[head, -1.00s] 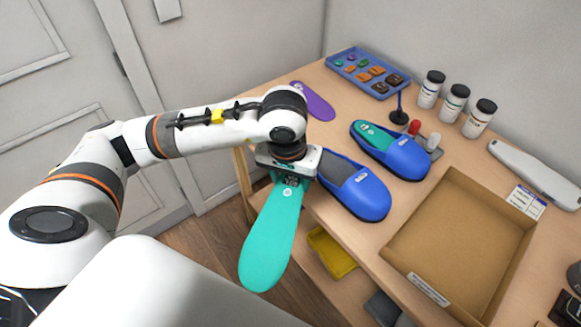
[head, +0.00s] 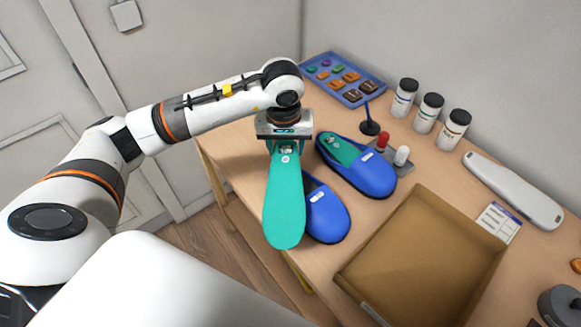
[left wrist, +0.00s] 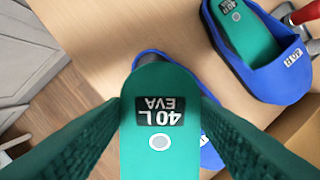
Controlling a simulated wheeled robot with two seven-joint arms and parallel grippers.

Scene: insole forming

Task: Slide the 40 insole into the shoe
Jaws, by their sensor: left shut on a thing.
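A teal insole (head: 285,205), marked "40 L EVA" in the left wrist view (left wrist: 160,150), is held by its heel in my left gripper (head: 284,145). The gripper is shut on it; its two fingers flank the insole in the left wrist view. The insole hangs over the table's front edge and covers much of a blue shoe (head: 328,213). That shoe's opening is mostly hidden. A second blue shoe (head: 368,180) stands to its right with a teal insole (head: 342,149) inside; both show in the left wrist view. My right gripper is not in view.
An open cardboard box (head: 420,262) stands to the right of the shoes. Behind are a blue tray (head: 345,80) of small pieces, a small stand with red and white knobs (head: 390,155), and three white jars (head: 428,113). A white elongated device (head: 512,190) lies far right.

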